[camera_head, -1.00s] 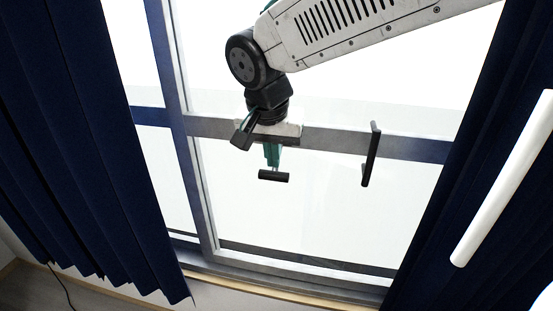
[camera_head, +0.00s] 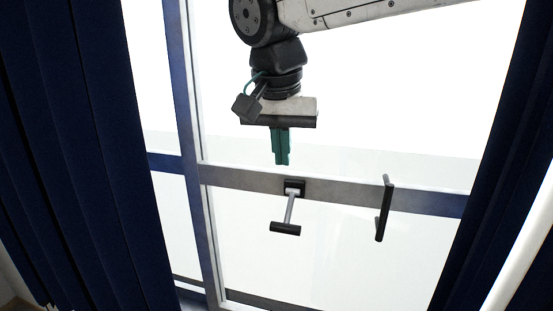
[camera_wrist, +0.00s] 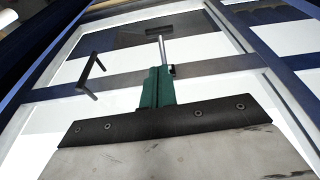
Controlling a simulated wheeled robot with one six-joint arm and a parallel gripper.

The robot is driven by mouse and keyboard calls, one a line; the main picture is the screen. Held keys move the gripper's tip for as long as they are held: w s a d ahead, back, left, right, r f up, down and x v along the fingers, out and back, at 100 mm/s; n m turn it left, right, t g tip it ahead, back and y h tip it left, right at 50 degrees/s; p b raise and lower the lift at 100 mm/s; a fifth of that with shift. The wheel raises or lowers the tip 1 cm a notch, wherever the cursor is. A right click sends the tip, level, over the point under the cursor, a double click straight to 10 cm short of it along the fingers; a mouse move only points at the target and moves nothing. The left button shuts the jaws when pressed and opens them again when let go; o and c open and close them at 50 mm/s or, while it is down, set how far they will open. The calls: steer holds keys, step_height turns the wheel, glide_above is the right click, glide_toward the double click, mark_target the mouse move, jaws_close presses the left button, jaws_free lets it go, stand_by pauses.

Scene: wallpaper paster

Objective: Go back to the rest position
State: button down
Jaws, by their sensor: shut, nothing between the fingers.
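My gripper (camera_head: 281,162) has green fingers that are closed together, with nothing between them. It points down in front of the window, above the grey crossbar in the head view. In the wrist view the green fingers (camera_wrist: 157,72) stand at the middle, past the dark plate edge. Below the fingers in the head view is a T-shaped window handle (camera_head: 287,228) on a black square mount, apart from the gripper. Its silver stem also shows beyond the fingers in the wrist view (camera_wrist: 162,48).
A black bar handle (camera_head: 384,208) stands out to the right on the window frame (camera_head: 345,190). Dark blue curtains hang at left (camera_head: 85,160) and right (camera_head: 490,170). A white tube (camera_head: 525,245) crosses the lower right. The glass between the curtains is unobstructed around the gripper.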

steer(key=s+d+f+n, duration=0.1)
steer(key=s+d+f, duration=0.6)
steer(key=s+d, duration=0.2)
steer(key=s+d+f+n+g+y, duration=0.1)
steer(key=s+d+f+n, duration=0.1)
steer(key=s+d+f, duration=0.5)
steer(key=s+d, duration=0.2)
steer(key=d, duration=0.3)
steer(key=shift+s+d, duration=0.2)
steer(key=shift+d, duration=0.05)
steer(key=shift+f, duration=0.1)
